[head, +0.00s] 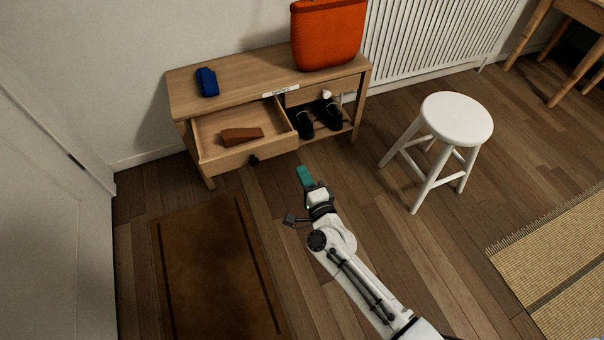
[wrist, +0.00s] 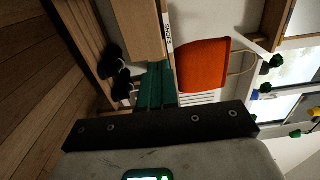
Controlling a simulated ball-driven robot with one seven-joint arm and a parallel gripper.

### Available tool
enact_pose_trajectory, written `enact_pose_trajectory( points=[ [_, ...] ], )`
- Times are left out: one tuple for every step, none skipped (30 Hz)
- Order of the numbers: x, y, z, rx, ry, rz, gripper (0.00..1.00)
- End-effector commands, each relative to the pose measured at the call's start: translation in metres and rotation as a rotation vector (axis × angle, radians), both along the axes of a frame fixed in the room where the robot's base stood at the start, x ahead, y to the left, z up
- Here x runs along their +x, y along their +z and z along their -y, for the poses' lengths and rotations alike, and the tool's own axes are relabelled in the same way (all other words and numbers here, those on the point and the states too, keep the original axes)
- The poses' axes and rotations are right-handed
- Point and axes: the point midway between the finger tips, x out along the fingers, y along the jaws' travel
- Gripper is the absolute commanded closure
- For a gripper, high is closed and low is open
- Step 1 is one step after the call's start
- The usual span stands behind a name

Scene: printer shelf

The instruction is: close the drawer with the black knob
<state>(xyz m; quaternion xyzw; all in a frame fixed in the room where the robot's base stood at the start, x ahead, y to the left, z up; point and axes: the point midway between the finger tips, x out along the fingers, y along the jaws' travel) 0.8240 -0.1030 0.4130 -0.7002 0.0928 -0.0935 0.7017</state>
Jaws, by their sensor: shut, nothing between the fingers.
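The drawer with the black knob (head: 236,157) is the left drawer of a wooden bench (head: 240,75), and it is pulled out. Its black knob (head: 253,160) is on the front panel. A brown wedge-shaped block (head: 241,135) lies inside the drawer. My gripper (head: 304,176), with teal fingers, is in front of the bench, to the right of the knob and apart from the drawer in the head view. Its teal fingers (wrist: 155,86) are together and empty in the wrist view.
A second drawer with a white knob (head: 326,94) looks closed. Dark shoes (head: 304,124) sit on the shelf below. A blue item (head: 207,82) and an orange bag (head: 327,35) are on the bench top. A white stool (head: 456,118) stands right; a brown mat (head: 215,265) lies in front.

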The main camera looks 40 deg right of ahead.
Motion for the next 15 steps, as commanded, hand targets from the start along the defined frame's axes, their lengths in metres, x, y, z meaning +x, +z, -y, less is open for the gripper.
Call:
enact_pose_trajectory(
  points=[
    [0.011,-0.002,0.003,0.001,-0.001,0.003,1.0],
    [0.017,-0.002,0.004,0.001,-0.001,0.003,1.0],
    [0.025,-0.001,0.007,0.0,-0.001,0.003,1.0],
    [0.03,-0.002,0.008,-0.001,0.0,0.002,1.0],
    [0.036,-0.002,0.01,-0.001,-0.001,0.003,1.0],
    [0.044,-0.002,0.012,-0.001,-0.001,0.003,1.0],
    [0.05,-0.002,0.013,-0.001,0.0,0.003,1.0],
    [0.055,-0.002,0.015,0.0,0.001,0.002,1.0],
    [0.063,-0.003,0.016,-0.001,0.001,0.002,1.0],
    [0.068,-0.002,0.018,-0.001,0.0,0.002,1.0],
    [0.073,-0.002,0.019,-0.001,0.0,0.002,1.0],
    [0.079,-0.003,0.021,0.0,0.001,0.001,1.0],
    [0.084,-0.002,0.022,0.0,0.001,0.001,1.0],
    [0.088,-0.002,0.024,0.0,0.001,0.001,1.0],
    [0.093,-0.002,0.025,-0.001,0.0,0.001,1.0]
  ],
)
